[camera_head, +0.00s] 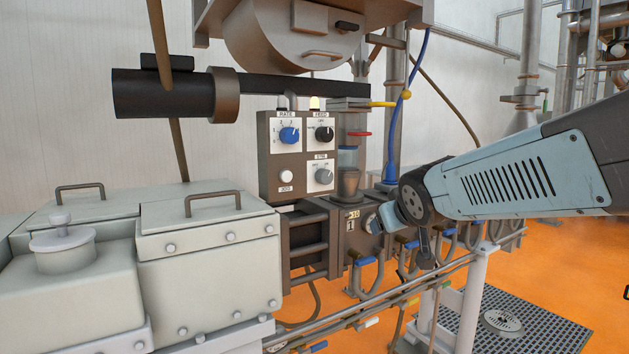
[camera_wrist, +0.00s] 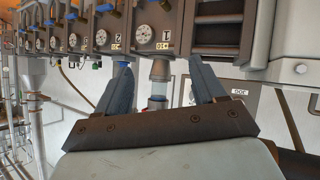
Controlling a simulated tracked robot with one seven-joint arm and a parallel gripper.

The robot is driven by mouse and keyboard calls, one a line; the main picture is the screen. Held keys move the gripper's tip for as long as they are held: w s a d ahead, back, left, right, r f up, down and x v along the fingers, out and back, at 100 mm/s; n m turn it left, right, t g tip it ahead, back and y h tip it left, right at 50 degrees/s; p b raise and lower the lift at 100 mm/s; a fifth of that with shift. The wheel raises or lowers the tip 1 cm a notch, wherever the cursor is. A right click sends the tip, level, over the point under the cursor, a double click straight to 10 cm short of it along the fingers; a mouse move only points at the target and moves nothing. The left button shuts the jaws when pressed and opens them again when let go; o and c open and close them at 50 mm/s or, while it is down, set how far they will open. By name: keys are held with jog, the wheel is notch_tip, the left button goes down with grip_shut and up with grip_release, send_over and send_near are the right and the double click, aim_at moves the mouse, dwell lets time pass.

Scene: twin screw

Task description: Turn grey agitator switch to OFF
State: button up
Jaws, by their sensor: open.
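The grey agitator switch (camera_head: 323,176) is a round knob on a white plate at the lower right of the brown control panel (camera_head: 297,185). Its label and pointer are too small to read surely. My gripper (camera_head: 388,214) is right of and a little below the panel in the head view, apart from the switch. In the wrist view my gripper (camera_wrist: 160,78) shows two spread blue-grey fingers with nothing between them. Part of the panel (camera_wrist: 243,108) shows there, upside down, behind the right finger, which seems to hide most of the grey switch.
A clear feed tube (camera_head: 348,160) stands between panel and gripper. The barrel row (camera_head: 360,240) and pipes lie below.

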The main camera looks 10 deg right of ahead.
jog(key=w+r+n+t+y, duration=0.2)
jog(key=w+r+n+t, duration=0.15)
jog(key=w, duration=0.35)
jog(key=n+t+y, duration=0.2)
jog(key=n+y, duration=0.2)
jog(key=y, duration=0.2)
send_near(328, 179)
jog(key=x, duration=0.9)
jog(key=shift+w, duration=0.1)
